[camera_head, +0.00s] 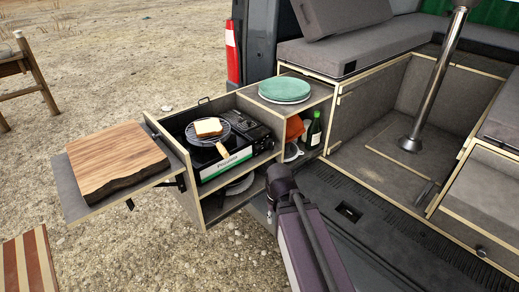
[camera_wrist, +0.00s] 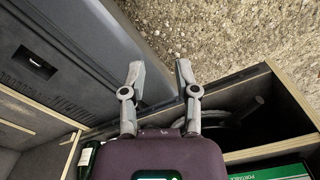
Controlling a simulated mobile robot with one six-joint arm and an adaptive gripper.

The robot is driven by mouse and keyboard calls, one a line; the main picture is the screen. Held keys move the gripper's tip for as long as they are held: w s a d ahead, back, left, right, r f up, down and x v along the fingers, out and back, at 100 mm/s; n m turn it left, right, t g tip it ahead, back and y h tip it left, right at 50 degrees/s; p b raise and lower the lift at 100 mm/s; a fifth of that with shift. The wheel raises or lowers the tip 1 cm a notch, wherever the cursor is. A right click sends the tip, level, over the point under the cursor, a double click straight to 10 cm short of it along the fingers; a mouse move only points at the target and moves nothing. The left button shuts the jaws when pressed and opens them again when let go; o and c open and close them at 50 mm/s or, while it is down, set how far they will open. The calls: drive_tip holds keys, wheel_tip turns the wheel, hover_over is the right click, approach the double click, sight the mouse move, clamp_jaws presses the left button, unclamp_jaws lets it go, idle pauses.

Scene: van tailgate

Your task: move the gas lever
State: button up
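The portable gas stove (camera_head: 225,163) sits on the upper shelf of the pull-out kitchen box, with a wire grill and a slice of bread (camera_head: 208,127) on top. Its dark control panel (camera_head: 256,133) is on the right side. The gas lever is too small to make out. My gripper shows in the wrist view (camera_wrist: 159,68) with its two fingers apart and nothing between them. In the head view my arm end is in front of the box's right part, and its fingertips are hidden. A green strip of the stove (camera_wrist: 275,172) shows at the wrist view's lower right.
A wooden board (camera_head: 115,160) lies on the fold-out shelf at left. Green plates (camera_head: 284,89) sit on the box top. A green bottle (camera_head: 314,131) and an orange cloth (camera_head: 294,128) stand in the compartment beside the stove. Cookware (camera_head: 240,184) lies on the lower shelf.

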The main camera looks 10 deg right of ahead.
drive_tip(key=shift+c, duration=0.2)
drive_tip(key=shift+w+r, duration=0.1)
clamp_jaws()
wheel_tip(320, 180, up, 18)
drive_tip(key=n+y+p, duration=0.1)
drive_tip(key=n+p, duration=1.3)
drive_tip(key=p, duration=0.4)
hover_over(260, 146)
drive_tip(key=shift+d, duration=0.45)
drive_tip(key=shift+s+f, duration=0.2)
drive_tip(key=shift+f, duration=0.1)
drive_tip(key=f+b, duration=0.6)
drive_tip(key=b, duration=0.1)
drive_tip(key=shift+w+a+f, duration=0.15)
drive_tip(key=shift+a+f, duration=0.15)
drive_tip(key=shift+a, duration=0.05)
drive_tip(key=shift+f, duration=0.1)
